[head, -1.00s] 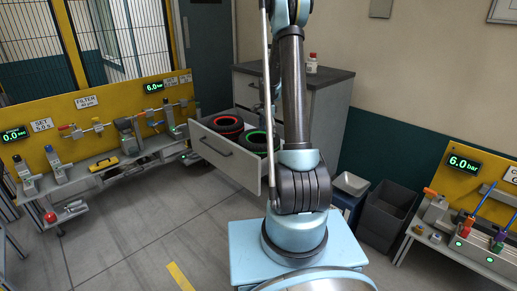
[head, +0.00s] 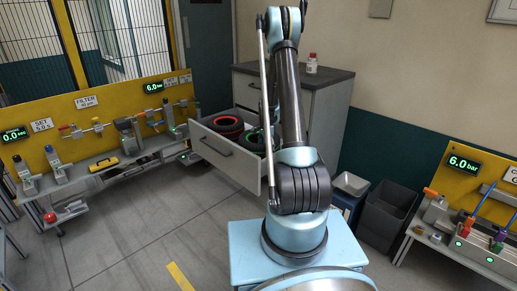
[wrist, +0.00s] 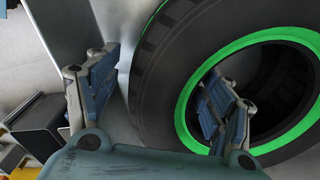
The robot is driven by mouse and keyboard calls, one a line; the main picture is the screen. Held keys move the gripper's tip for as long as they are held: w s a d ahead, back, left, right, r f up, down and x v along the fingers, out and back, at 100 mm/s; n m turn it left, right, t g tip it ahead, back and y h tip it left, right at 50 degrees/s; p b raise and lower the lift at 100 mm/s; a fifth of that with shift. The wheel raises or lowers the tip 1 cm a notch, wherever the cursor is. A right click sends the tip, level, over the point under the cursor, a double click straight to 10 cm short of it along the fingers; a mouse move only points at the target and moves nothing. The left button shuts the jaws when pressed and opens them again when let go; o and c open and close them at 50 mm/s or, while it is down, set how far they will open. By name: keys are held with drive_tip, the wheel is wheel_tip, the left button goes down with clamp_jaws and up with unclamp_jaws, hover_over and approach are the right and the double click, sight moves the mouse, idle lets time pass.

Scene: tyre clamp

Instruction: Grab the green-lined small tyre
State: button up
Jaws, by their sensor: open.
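The green-lined tyre (head: 249,143) lies in the open drawer in the head view, partly hidden behind my arm. In the wrist view the dark tyre (wrist: 163,65) with its bright green ring fills the right half. My gripper (wrist: 161,66) is open there. Its left finger is outside the tyre's outer edge, and its right finger is over the central hole, inside the green ring. The tyre's left wall shows between the two fingers. How deep the fingers reach is not clear. In the head view my gripper is hidden behind the arm.
A red-lined tyre (head: 226,125) lies beside it in the drawer (head: 222,156), which is pulled out of a grey cabinet (head: 325,117). A small bottle (head: 312,63) stands on the cabinet top. Dark bins (head: 387,215) stand at right. The floor in front is clear.

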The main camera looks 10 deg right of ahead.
drive_tip(key=shift+s+a+f, duration=0.1)
drive_tip(key=shift+a+f, duration=0.05)
drive_tip(key=shift+f, duration=2.05)
clamp_jaws()
